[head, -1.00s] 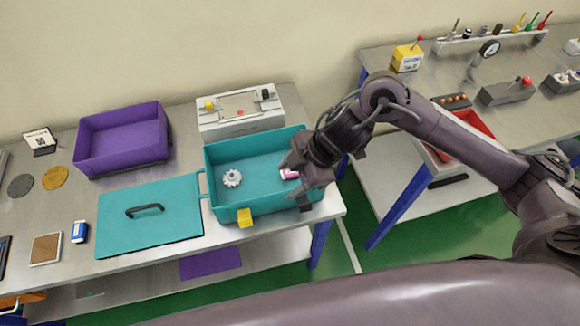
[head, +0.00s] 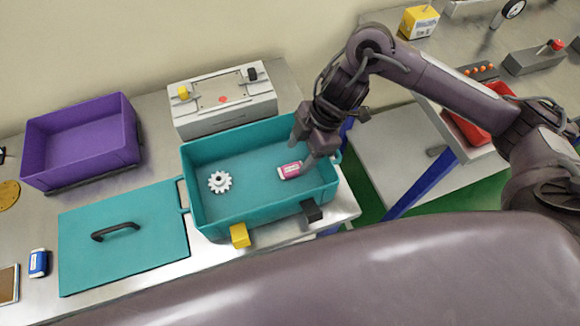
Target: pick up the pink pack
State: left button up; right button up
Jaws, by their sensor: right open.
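The pink pack (head: 289,170), with a white label, lies in the right part of the teal crate (head: 219,220). My right gripper (head: 302,154) is open and empty. Its fingers point down over the crate, just above and right of the pack in the picture. One fingertip overlaps or nearly meets the pack's right end; I cannot tell if they touch. My left gripper is not in view.
A white gear (head: 220,182) lies in the crate's left part. Yellow (head: 239,235) and black (head: 312,211) blocks sit at its front rim. A teal lid (head: 150,255) lies left, a purple crate (head: 42,160) behind it. A white device (head: 228,122) stands behind the teal crate.

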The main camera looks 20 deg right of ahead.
aim_at(286, 170)
jog(key=shift+s+a+f, duration=0.25)
jog(key=shift+a+f, duration=0.25)
jog(key=shift+f, duration=0.3)
jog(key=x, duration=0.4)
jog(key=shift+w+a+f+p, duration=0.15)
jog(key=shift+w+a+p, duration=0.1)
jog(key=shift+w+p, duration=0.05)
jog(key=c, duration=1.1)
jog(key=shift+o, duration=0.2)
